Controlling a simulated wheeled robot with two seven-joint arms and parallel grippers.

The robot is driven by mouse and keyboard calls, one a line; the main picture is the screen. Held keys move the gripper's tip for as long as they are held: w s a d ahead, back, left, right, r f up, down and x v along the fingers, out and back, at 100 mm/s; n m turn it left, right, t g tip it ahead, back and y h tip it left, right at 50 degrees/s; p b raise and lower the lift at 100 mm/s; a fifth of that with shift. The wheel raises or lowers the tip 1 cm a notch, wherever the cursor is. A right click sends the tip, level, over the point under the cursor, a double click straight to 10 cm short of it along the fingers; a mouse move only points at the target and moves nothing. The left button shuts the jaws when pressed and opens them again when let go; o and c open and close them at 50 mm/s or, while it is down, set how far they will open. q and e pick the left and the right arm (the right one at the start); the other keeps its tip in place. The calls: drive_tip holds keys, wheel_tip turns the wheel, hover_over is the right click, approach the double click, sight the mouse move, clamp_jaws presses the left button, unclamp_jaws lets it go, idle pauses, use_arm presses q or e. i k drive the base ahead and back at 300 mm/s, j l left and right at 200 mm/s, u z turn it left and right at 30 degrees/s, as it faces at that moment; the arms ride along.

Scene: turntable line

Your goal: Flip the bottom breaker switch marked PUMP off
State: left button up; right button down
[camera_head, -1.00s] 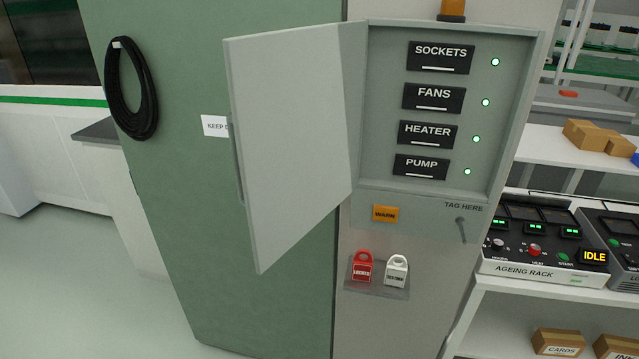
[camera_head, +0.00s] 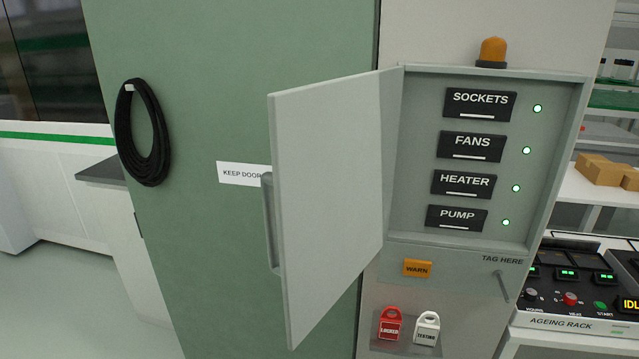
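The PUMP switch (camera_head: 457,218) is the bottom one of a column of black labelled breakers in the open grey cabinet (camera_head: 420,160). Its green lamp (camera_head: 506,222) is lit. Above it are the HEATER switch (camera_head: 463,185), the FANS switch (camera_head: 471,147) and the SOCKETS switch (camera_head: 480,104), each with a lit green lamp. The cabinet door (camera_head: 325,200) stands open to the left, and its handle (camera_head: 270,222) faces left. Neither of my grippers shows in the head view.
An orange beacon (camera_head: 493,51) tops the cabinet. The ageing rack (camera_head: 570,290) stands at right. A black cable coil (camera_head: 143,132) hangs at left.

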sight(439, 217)
drive_tip(key=i+j+z, duration=0.45)
drive_tip(key=j, duration=0.15)
drive_tip(key=i+j+z, duration=0.2)
drive_tip(key=j, duration=0.15)
drive_tip(key=j+z, duration=0.2)
drive_tip(key=j, duration=0.15)
drive_tip(key=z, duration=0.7)
drive_tip(key=l, duration=0.25)
drive_tip(key=i+l, duration=0.15)
